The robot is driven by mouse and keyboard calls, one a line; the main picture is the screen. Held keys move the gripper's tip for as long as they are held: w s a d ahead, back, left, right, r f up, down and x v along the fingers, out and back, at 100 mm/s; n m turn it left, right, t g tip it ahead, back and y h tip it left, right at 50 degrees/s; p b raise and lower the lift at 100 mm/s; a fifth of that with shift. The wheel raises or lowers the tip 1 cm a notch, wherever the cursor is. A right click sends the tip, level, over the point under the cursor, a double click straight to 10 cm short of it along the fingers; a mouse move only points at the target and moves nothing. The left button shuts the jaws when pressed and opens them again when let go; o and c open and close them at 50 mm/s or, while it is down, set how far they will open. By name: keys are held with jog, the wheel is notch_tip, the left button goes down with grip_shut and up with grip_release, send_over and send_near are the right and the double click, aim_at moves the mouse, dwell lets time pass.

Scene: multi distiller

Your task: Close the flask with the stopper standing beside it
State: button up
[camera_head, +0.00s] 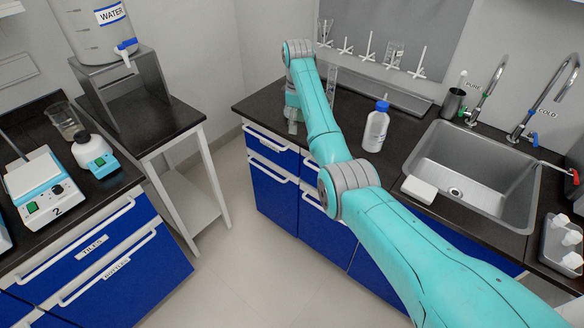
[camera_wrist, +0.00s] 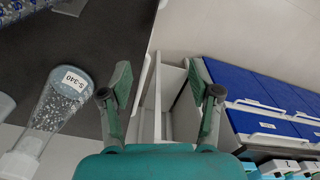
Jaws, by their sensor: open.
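A clear conical flask (camera_wrist: 50,112) labelled S-340 shows at the left of the wrist view, on the dark counter near its edge. It appears slanted in that picture. A pale rounded piece (camera_wrist: 5,105) is cut off at the left border beside the flask; I cannot tell if it is the stopper. My gripper (camera_wrist: 160,92) is open and empty, its two fingers wide apart, with the flask to the left of both. In the head view my gripper (camera_head: 293,118) is at the left end of the counter. A clear glass item (camera_head: 331,84) there is partly hidden behind my arm.
A white bottle with a blue cap (camera_head: 376,127) stands right of my arm, near the sink (camera_head: 470,175). A pegged drying rack (camera_head: 368,45) is on the wall behind. A white-legged side table (camera_head: 178,125) stands left, across open floor from the blue drawers (camera_head: 275,185).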

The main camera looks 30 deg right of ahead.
jog(key=s+a+f+m, duration=0.1)
jog(key=s+a+f, duration=0.1)
jog(key=f, duration=0.4)
jog(key=s+a+f+m, duration=0.1)
jog(key=s+a+f, duration=0.2)
jog(key=f, duration=0.3)
jog(key=shift+s+a+f+m, duration=0.2)
jog(key=shift+s+f+m, duration=0.05)
jog(key=shift+f+m, duration=0.05)
